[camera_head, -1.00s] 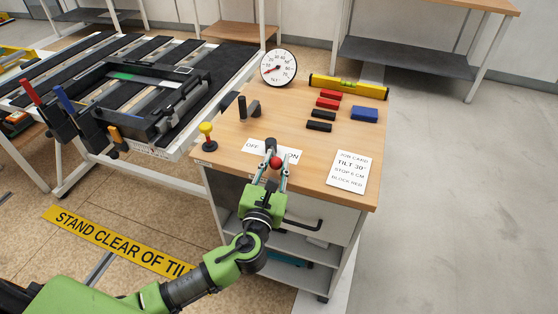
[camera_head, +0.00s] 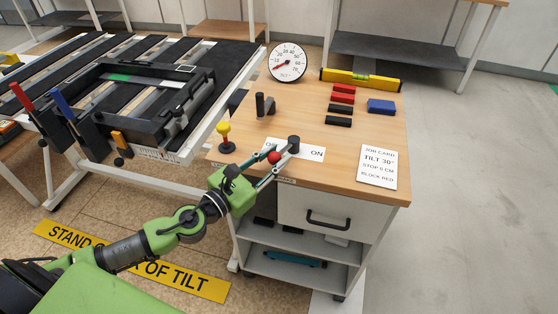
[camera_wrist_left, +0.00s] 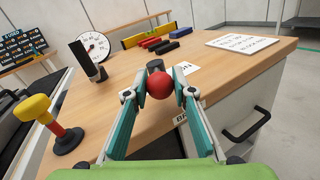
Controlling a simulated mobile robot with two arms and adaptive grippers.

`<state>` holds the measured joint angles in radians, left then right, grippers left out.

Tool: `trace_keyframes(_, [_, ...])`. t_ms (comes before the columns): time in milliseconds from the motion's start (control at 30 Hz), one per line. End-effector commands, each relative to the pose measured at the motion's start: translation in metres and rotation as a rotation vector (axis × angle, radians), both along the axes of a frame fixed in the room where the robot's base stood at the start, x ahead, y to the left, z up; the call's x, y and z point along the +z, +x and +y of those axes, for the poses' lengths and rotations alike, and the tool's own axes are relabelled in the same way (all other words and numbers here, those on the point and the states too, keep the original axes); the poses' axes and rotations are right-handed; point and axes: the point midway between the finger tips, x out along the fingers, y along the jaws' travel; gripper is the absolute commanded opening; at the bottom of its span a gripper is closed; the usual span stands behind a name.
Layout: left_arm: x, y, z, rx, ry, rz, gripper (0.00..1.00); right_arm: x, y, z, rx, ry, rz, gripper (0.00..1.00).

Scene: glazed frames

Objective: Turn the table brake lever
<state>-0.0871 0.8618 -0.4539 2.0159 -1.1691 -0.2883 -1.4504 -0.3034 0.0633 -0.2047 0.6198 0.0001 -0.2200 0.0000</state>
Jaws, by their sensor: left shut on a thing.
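The brake lever has a red ball knob (camera_head: 274,157) and a dark round pivot (camera_head: 293,144) at the table's front edge. The knob lies left of and slightly nearer than the pivot, at the OFF side of the white OFF/ON label (camera_head: 308,152), hiding part of OFF. My left gripper (camera_head: 271,160) is shut on the knob. In the left wrist view the red knob (camera_wrist_left: 160,86) sits between the two fingertips, with the pivot (camera_wrist_left: 156,65) behind it. My right gripper is not in view.
A yellow-topped plunger (camera_head: 224,134) and a black upright handle (camera_head: 261,106) stand left of the lever. Farther back are a tilt dial (camera_head: 287,62), a yellow level (camera_head: 360,79) and small blocks (camera_head: 341,99). A job card (camera_head: 378,167) lies right. A drawer handle (camera_head: 327,222) juts out below.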

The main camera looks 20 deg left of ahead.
Motion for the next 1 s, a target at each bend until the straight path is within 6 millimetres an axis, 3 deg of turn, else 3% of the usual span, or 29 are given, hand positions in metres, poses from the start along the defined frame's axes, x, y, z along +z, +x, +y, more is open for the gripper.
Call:
trace_keyframes(100, [0.001,0.006,0.014,0.017,0.003,-0.007,0.00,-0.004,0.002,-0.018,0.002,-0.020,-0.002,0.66])
trace_keyframes(267, [0.003,0.009,0.021,0.018,0.004,-0.010,0.00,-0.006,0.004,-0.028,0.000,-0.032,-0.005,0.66])
trace_keyframes(733, [0.005,0.012,0.027,0.017,0.001,-0.011,0.00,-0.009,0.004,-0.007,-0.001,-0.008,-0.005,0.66])
trace_keyframes(1000, [0.005,0.012,0.027,0.018,0.002,-0.012,0.00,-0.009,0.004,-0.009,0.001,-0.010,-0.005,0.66])
